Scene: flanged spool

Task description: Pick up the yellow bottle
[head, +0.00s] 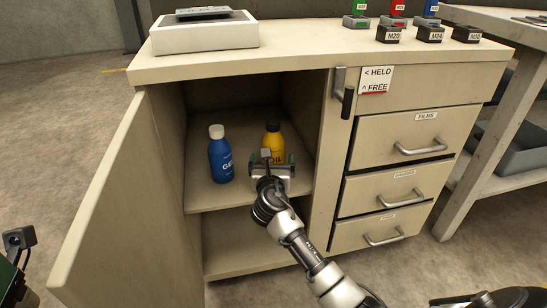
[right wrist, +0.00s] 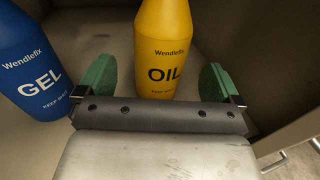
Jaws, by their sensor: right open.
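The yellow bottle (head: 273,138), with a dark cap and the word OIL, stands upright on the upper shelf inside the open cabinet. In the right wrist view the yellow bottle (right wrist: 165,50) stands ahead of the gripper, between the lines of its fingers. My right gripper (head: 272,160) is in front of the bottle, and hides its lower part in the head view. Its green fingertips (right wrist: 157,80) are spread wide, one on each side of the bottle, with gaps on both sides. My left gripper is not clearly in view.
A blue GEL bottle (head: 220,155) with a white cap stands on the same shelf to the left, and shows close to the left finger in the right wrist view (right wrist: 35,60). The open cabinet door (head: 115,200) is at left. The cabinet's right wall and drawers (head: 400,140) are at right.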

